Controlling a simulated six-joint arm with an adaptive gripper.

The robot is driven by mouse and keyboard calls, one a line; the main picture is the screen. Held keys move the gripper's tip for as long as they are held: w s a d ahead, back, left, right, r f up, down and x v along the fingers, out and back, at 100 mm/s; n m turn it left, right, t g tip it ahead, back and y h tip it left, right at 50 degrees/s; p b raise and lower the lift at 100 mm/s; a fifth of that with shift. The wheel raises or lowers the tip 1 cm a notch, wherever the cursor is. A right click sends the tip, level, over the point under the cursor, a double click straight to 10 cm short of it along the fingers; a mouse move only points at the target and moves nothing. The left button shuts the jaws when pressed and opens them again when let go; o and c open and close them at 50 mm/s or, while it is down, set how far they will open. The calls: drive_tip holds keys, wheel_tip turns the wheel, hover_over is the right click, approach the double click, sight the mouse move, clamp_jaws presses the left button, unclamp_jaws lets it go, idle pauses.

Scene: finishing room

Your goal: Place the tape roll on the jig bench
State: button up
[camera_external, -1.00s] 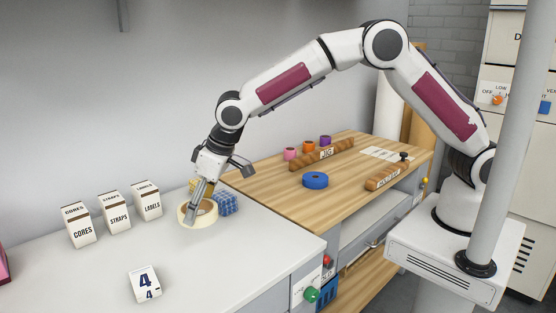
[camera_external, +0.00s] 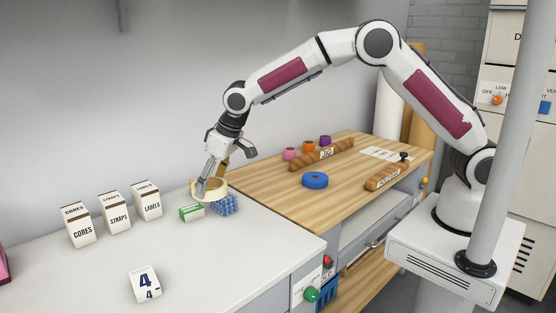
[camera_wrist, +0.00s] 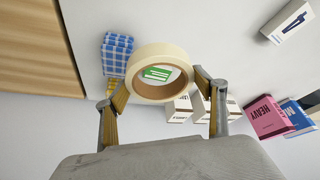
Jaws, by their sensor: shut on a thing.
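The cream tape roll (camera_external: 222,188) is held between the fingers of my gripper (camera_external: 210,187), a little above the white table. In the wrist view the tape roll (camera_wrist: 134,62) sits between the two fingertips of my gripper (camera_wrist: 160,92), its open middle facing the camera. The jig bench (camera_external: 265,178) is the wooden-topped surface to the right of the white table, with a "JIG" sign on a brown bar (camera_external: 322,153) at its back. The wood top also shows at the left of the wrist view (camera_wrist: 40,45).
A blue roll (camera_external: 315,180) lies mid-bench, and a second brown bar (camera_external: 386,177) sits at right. Small coloured rolls (camera_external: 308,146) stand behind. The bench's near-left part is clear.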

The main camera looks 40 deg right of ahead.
drive_tip(key=w+d+r+m+h, duration=0.15)
drive_tip(key=w+d, duration=0.35)
drive_tip(key=d, duration=0.6)
drive_tip(key=w+d+m, duration=0.3)
drive_tip(key=w+d, duration=0.1)
drive_tip(key=d, duration=0.6)
drive_tip(key=w+d+m+h, duration=0.1)
drive_tip(key=w+d+m, duration=0.15)
drive_tip(key=d, duration=1.95)
drive_tip(key=s+d+m+h, duration=0.1)
drive_tip(key=s+d+m, duration=0.15)
drive_tip(key=d, duration=0.75)
drive_tip(key=s+d+m, duration=0.1)
drive_tip(key=s+d, duration=0.3)
drive_tip(key=d, duration=0.5)
drive_tip(key=s+d+f, duration=0.2)
drive_tip(key=s+d, duration=1.1)
drive_tip(key=d, duration=0.2)
drive_tip(key=shift+w+n, duration=0.1)
drive_tip(key=shift+n, duration=0.15)
